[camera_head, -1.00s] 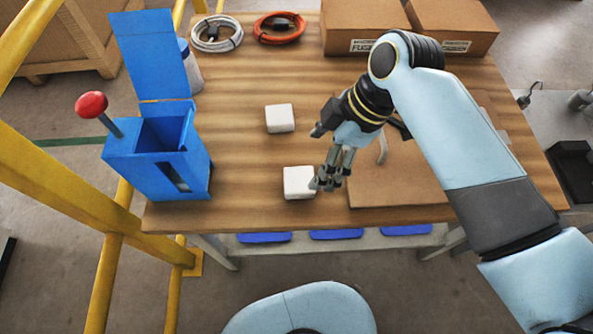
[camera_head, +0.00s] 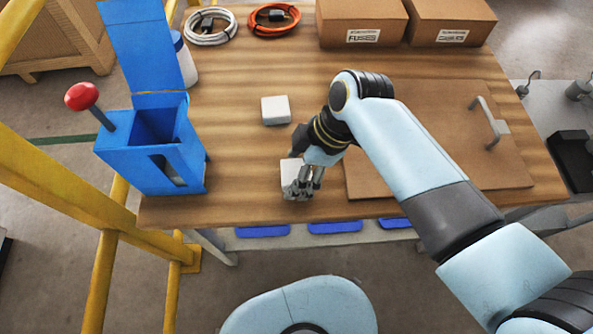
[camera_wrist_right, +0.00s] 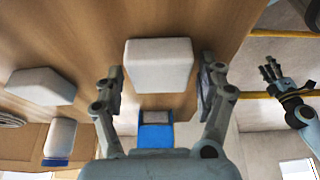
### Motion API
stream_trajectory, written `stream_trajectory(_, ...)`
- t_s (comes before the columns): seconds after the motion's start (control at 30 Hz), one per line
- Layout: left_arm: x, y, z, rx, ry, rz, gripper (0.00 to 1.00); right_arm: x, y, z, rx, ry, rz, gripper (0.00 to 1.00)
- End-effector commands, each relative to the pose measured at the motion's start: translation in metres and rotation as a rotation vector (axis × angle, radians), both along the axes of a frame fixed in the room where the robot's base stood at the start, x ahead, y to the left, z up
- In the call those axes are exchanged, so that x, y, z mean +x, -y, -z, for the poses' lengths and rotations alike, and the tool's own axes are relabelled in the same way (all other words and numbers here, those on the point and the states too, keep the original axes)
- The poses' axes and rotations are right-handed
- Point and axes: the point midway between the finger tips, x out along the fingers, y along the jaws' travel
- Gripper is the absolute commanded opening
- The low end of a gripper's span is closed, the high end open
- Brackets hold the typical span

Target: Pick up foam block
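Two white foam blocks lie on the wooden table. The nearer foam block (camera_head: 289,170) is partly hidden by my right gripper (camera_head: 302,192). In the right wrist view this block (camera_wrist_right: 158,66) sits between the two spread fingers of the gripper (camera_wrist_right: 160,85), with gaps on both sides. The right gripper is open. The farther foam block (camera_head: 275,110) lies behind it and shows at the left of the right wrist view (camera_wrist_right: 40,87). My left gripper (camera_wrist_right: 270,69) shows only in the right wrist view, at the right, with its fingers apart and empty.
A blue box (camera_head: 150,160) with a raised lid and a red-knobbed lever stands at the table's left. A brown board (camera_head: 370,172) with a handle lies to the right. Cable coils (camera_head: 210,27) and cardboard boxes (camera_head: 362,24) are at the back. Yellow rails (camera_head: 60,180) stand left.

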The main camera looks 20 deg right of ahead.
Motion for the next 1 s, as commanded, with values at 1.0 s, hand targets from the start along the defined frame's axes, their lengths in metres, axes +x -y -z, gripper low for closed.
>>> stream_trajectory(1.0,-0.004,-0.001,-0.012,0.000,-0.006,0.000,0.40,-0.017,0.019,-0.055,-0.005,-0.001,0.000,0.43)
